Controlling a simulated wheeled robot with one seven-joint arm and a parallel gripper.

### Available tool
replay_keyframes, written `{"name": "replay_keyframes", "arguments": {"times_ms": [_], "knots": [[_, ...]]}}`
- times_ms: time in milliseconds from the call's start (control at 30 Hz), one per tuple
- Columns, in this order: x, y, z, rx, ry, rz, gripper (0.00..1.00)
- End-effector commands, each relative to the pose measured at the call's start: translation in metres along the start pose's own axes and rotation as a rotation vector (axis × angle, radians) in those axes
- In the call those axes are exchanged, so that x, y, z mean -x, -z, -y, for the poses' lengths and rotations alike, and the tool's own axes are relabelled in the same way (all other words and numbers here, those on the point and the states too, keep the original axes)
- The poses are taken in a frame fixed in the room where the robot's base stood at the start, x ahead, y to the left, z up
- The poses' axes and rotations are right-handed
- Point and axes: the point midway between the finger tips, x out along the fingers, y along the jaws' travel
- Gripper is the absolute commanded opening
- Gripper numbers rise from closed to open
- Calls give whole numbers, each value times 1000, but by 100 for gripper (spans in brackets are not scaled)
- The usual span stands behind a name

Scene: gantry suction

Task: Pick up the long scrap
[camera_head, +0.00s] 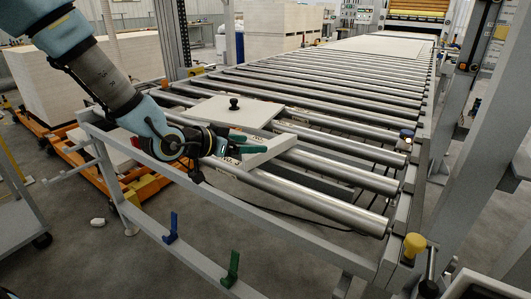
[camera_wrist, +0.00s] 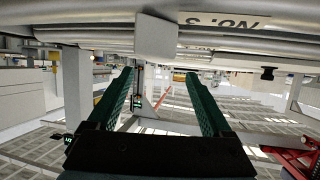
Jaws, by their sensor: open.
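A long white strip (camera_head: 272,150), which looks like the long scrap, lies across the near rollers at the front left of the conveyor. My gripper (camera_head: 233,144) is at the strip's left part, with its green fingers open. In the wrist view the two green fingers of my gripper (camera_wrist: 160,75) stand apart with nothing visible gripped between them. A pale block (camera_wrist: 156,36) shows beyond the fingertips; I cannot tell whether it is the strip's end. My wrist hides part of the strip's left end.
A white panel with a black knob (camera_head: 252,114) lies just behind the strip. The roller conveyor (camera_head: 330,184) has bare rollers to the right. A blue clip (camera_head: 171,230) and a green clip (camera_head: 231,270) stand on the lower front rail. A yellow knob (camera_head: 415,245) tops the right corner.

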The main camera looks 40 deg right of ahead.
Motion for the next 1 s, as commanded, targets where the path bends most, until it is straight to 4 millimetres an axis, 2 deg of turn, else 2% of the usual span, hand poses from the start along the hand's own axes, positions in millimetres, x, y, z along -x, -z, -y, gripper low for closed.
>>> {"name": "replay_keyframes", "arguments": {"times_ms": [233,500,800,833,1000], "knots": [[-19,0,-2,2,-1,3,84],[-56,0,-4,2,1,3,84],[-63,-1,-4,1,2,3,84],[-63,-1,-4,1,2,3,83],[-63,-1,-4,1,2,3,64]]}}
